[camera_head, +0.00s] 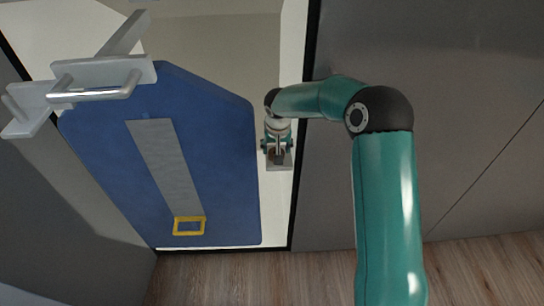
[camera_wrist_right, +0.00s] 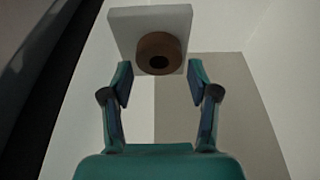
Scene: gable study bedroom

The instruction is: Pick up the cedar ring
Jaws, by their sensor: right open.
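The cedar ring (camera_wrist_right: 155,42) is a thick brown ring with a dark hole. In the right wrist view it sits against a pale square block (camera_wrist_right: 122,28), just beyond the fingertips. My right gripper (camera_wrist_right: 160,78) is open, its two fingers spread left and right of the ring's lower edge, with nothing between them. In the head view my right gripper (camera_head: 279,148) is small and hangs over the pale block (camera_head: 287,165); the ring is mostly hidden there. My left gripper is not in view.
A blue panel (camera_head: 215,130) with a grey strip and a yellow frame (camera_head: 189,226) lies left of my right gripper. A pale bracket with a shiny handle (camera_head: 95,90) is at its upper left. Grey panels (camera_head: 470,110) stand right, wooden floor (camera_head: 470,270) below.

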